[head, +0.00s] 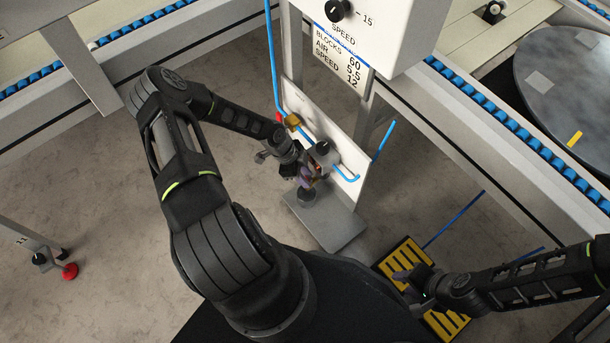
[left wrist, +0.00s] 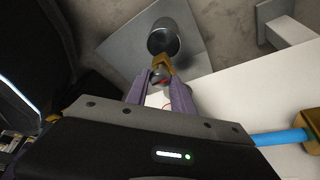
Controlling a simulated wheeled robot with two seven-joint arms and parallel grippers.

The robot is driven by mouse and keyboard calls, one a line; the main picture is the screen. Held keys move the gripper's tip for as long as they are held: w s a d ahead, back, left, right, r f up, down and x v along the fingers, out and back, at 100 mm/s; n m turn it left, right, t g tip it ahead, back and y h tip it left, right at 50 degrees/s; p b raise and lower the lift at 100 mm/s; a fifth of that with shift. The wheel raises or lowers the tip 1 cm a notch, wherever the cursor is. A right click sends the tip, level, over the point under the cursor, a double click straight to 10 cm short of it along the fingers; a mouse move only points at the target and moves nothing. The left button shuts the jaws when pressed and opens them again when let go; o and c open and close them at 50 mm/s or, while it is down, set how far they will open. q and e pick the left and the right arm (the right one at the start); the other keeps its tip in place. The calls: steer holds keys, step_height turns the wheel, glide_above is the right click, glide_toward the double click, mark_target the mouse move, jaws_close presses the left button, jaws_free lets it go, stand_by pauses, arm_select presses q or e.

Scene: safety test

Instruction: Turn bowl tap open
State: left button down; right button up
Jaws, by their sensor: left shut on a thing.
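The bowl tap shows in the left wrist view as a small brass body with a grey, red-marked handle (left wrist: 159,76). My left gripper (left wrist: 161,88) is shut on this handle, with a purple finger on each side. Just beyond the tap is a dark grey round bowl (left wrist: 164,40), on a grey plate (left wrist: 200,62). In the head view my left gripper (head: 306,176) is low by the white panel, above the bowl (head: 306,194); the tap is mostly hidden there. My right gripper (head: 410,284) is at the lower right, away from the tap, and looks open and empty.
A white panel (head: 348,160) carries blue pipe (head: 345,177) and a brass fitting (head: 292,121) close to my left wrist. A control box (head: 385,30) overhangs it. Conveyors flank both sides. A yellow-and-black slatted pad (head: 403,255) lies under my right gripper.

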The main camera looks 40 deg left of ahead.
arm_select(q)
steer(key=shift+n, duration=0.3)
steer(key=shift+d+r+n+t+y+p, duration=0.1)
steer(key=shift+n+t+y+p, duration=0.3)
steer(key=shift+n, duration=0.8)
steer(key=n+t+y, duration=0.1)
steer(key=n, duration=0.3)
steer(key=shift+s+d, duration=0.15)
steer(key=n+y, duration=0.1)
steer(key=n, duration=0.2)
steer(key=n+y, duration=0.1)
steer(key=n, duration=0.1)
steer(key=shift+d+n+t, duration=0.15)
steer(key=shift+n+t, duration=0.25)
steer(key=n+y, duration=0.1)
steer(key=n, duration=0.1)
steer(key=n+y, duration=0.1)
steer(key=n, duration=0.2)
steer(key=shift+d+g, duration=0.1)
steer(key=shift+g, duration=0.2)
steer(key=c, duration=1.4)
jaws_free()
